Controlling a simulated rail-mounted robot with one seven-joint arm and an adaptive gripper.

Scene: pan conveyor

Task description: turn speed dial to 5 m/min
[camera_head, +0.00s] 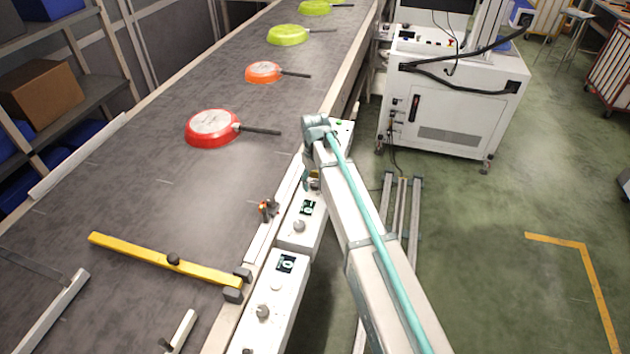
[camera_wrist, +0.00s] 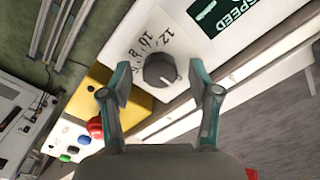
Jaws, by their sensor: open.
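The speed dial (camera_wrist: 160,70) is a dark round knob on a white panel in the wrist view. Printed numbers, including 12, 10 and 8, curve along its left side. Its exact setting is too small to read. A dark display (camera_wrist: 228,22) marked SPEED is to its upper right. My gripper (camera_wrist: 159,79) is open, with one teal finger on each side of the dial in the picture. I see no clear contact with the knob. In the head view my arm hides most of the gripper, and I cannot make out this dial there.
A yellow box (camera_wrist: 98,88) with a red button (camera_wrist: 95,127) sits beside the dial panel. In the head view, the conveyor (camera_head: 150,190) carries red, orange and green pans. A yellow bar (camera_head: 140,256) crosses it. Other control boxes (camera_head: 274,290) line its edge. A white machine (camera_head: 455,100) stands at right.

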